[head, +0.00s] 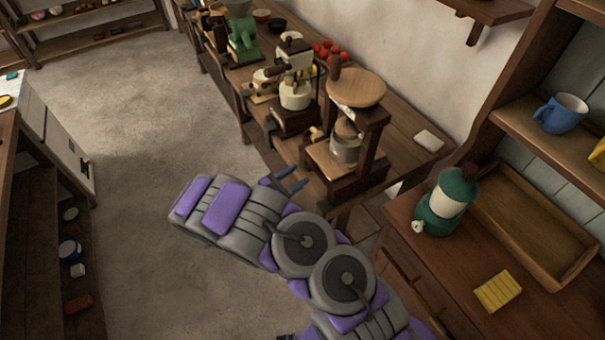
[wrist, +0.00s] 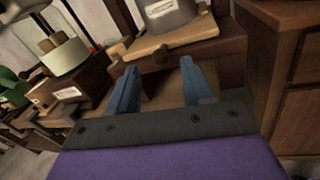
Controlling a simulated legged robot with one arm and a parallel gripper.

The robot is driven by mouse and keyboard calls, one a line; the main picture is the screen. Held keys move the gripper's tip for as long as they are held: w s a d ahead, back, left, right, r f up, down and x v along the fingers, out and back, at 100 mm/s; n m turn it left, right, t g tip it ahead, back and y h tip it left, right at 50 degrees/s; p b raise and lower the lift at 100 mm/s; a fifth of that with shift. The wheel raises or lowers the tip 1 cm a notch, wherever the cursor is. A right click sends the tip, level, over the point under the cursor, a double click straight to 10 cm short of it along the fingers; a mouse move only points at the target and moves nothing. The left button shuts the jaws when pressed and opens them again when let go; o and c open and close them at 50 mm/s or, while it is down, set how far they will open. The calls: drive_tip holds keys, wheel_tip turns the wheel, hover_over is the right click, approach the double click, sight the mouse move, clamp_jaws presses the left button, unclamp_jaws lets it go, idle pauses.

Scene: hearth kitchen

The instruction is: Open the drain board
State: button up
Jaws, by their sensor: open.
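My gripper (head: 292,178) is open, with its two blue fingers apart and nothing between them. In the wrist view the fingers (wrist: 160,68) point at a dark wooden front with a small round knob (wrist: 161,54). The knob lies between the fingertips in the picture; I cannot tell the distance left. This front is the low base of a wooden stand (head: 371,140) holding a grey pot (head: 345,149). A pale wooden board (wrist: 133,49) lies under the pot, above the knob. Which of these parts is the drain board is not certain.
A white and brown machine (head: 295,96) and a green grinder (head: 242,42) stand farther along the bench. A green and white canister (head: 447,204) and a wooden tray (head: 520,215) are on the right counter. The floor (head: 165,110) left of the bench is clear.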

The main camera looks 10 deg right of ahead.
drive_tip(key=x, duration=0.3)
drive_tip(key=shift+d, duration=0.1)
clamp_jaws()
idle(0.4)
